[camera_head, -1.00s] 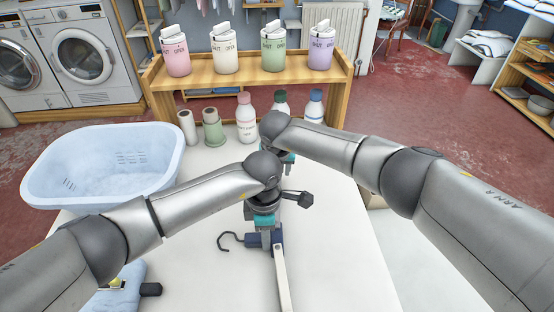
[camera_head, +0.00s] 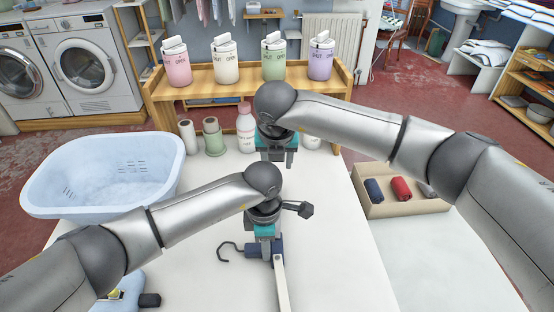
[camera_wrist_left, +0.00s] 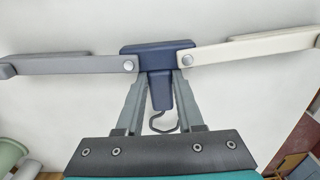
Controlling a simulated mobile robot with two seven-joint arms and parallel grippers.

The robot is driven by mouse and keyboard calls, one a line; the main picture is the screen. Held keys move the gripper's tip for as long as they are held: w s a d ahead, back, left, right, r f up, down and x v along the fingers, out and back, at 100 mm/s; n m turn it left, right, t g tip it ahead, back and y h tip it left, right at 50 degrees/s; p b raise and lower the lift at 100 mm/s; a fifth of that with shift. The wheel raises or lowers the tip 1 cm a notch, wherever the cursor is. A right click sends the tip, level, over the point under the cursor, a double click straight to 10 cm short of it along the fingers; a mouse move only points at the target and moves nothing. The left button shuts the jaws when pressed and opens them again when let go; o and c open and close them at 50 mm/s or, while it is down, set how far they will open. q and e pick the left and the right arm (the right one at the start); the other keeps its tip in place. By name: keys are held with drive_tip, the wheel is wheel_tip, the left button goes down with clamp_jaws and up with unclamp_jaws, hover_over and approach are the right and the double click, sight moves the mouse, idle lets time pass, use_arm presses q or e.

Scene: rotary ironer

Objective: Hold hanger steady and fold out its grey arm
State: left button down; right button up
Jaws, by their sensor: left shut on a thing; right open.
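The hanger's dark blue body (camera_head: 277,250) is at the middle of the white table, with its dark hook (camera_head: 229,251) pointing left. Its white arm (camera_head: 282,285) runs toward me. In the left wrist view, the grey arm (camera_wrist_left: 70,65) extends left from the blue body (camera_wrist_left: 157,52), and the white arm (camera_wrist_left: 250,48) extends right. In the head view my left arm hides the grey arm. My left gripper (camera_head: 265,246) is shut on the blue body; its fingers (camera_wrist_left: 160,95) flank it. My right gripper (camera_head: 277,157) is open and empty beyond the left one, near the bottles.
A pale blue basket (camera_head: 105,178) stands at left. A beige box (camera_head: 405,203) with rolled cloths is at right. A pink-capped bottle (camera_head: 246,130) and rolls stand at the back before a wooden shelf (camera_head: 200,80). The table's right front is clear.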

idle(0.3)
use_arm(q)
drive_tip(key=shift+c, duration=2.3)
unclamp_jaws()
drive_tip(key=shift+r, duration=0.1)
wheel_tip(320, 180, up, 7)
drive_tip(key=shift+r, duration=0.15)
drive_tip(key=shift+w+r, duration=0.1)
drive_tip(key=shift+r, duration=0.3)
drive_tip(key=shift+d, duration=0.1)
